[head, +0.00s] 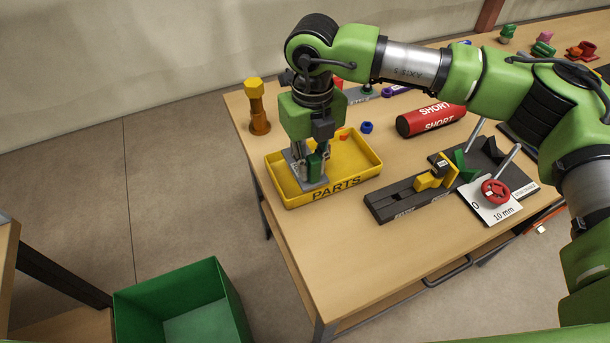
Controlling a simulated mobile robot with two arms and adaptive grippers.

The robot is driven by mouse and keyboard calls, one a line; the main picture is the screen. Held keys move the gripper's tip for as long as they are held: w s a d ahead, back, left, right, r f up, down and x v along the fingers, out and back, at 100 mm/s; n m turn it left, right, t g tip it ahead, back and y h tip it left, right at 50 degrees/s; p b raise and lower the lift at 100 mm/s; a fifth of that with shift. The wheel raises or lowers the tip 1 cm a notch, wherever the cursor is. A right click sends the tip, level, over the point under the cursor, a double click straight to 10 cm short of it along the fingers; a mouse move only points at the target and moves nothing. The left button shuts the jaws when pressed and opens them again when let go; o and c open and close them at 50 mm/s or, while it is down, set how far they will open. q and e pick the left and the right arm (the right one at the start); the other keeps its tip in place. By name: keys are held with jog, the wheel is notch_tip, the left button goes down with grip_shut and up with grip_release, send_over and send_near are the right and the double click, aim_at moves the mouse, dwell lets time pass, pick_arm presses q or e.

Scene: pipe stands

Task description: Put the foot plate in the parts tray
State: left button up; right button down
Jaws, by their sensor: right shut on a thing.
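The yellow parts tray (358,177), marked PARTS, sits at the left part of the workbench. My right gripper (314,178) points down over the left half of the tray. It is shut on a grey flat plate (293,170), which looks like the foot plate. The plate is tilted and at or inside the tray; I cannot tell whether it touches the tray floor. The fingers hide part of the plate. A small orange piece (342,136) shows near the tray's back edge. My left gripper is not in view.
A yellow and orange bolt-like piece (257,107) stands left of the tray. A red SHORT cylinder (431,119) lies behind right. A green bin (183,300) stands on the floor.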

jog(key=shift+w+a+f, duration=0.25)
jog(key=shift+w+f, duration=0.1)
jog(key=shift+f, duration=0.15)
jog(key=shift+w+a+f, duration=0.2)
jog(key=shift+w+f, duration=0.1)
jog(key=shift+f, duration=0.15)
notch_tip(320, 180, down, 3)
jog(key=shift+w+a+f+b, duration=0.15)
jog(key=shift+f+b, duration=0.05)
jog(key=shift+b, duration=0.85)
jog(key=shift+w, duration=0.1)
jog(key=shift+f, duration=0.1)
jog(key=shift+f, duration=0.15)
jog(key=c, duration=2)
grip_release()
jog(key=shift+o, duration=0.2)
